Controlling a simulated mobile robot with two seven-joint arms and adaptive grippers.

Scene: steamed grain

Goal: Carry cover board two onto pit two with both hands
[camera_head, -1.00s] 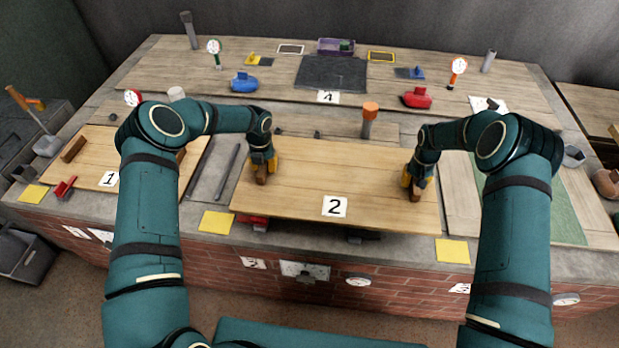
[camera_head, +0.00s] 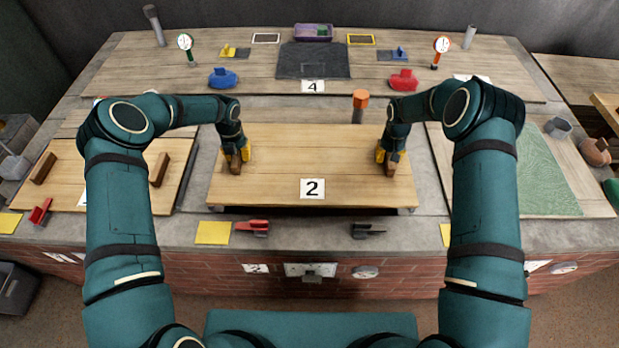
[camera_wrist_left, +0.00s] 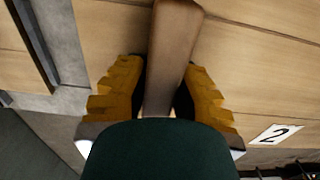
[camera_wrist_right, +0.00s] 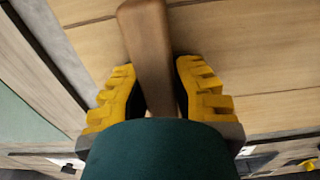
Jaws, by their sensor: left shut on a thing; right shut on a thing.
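Cover board two (camera_head: 311,150) is a pale wooden board with a white label (camera_head: 312,188) marked 2 at its front edge. In the head view it lies level at the middle of the counter, over the pit. A dark gap shows under its front edge; I cannot tell whether it is fully seated. My left gripper (camera_head: 235,162) is shut on the board's left wooden handle (camera_wrist_left: 172,60). My right gripper (camera_head: 389,162) is shut on its right wooden handle (camera_wrist_right: 150,50). The pit opening is mostly hidden beneath the board.
A red clamp-like piece (camera_head: 254,227) and a dark one (camera_head: 366,230) lie at the front ledge, near a yellow square (camera_head: 213,232). An orange-topped post (camera_head: 360,105) stands just behind the board. Other boards lie left and right (camera_head: 440,160).

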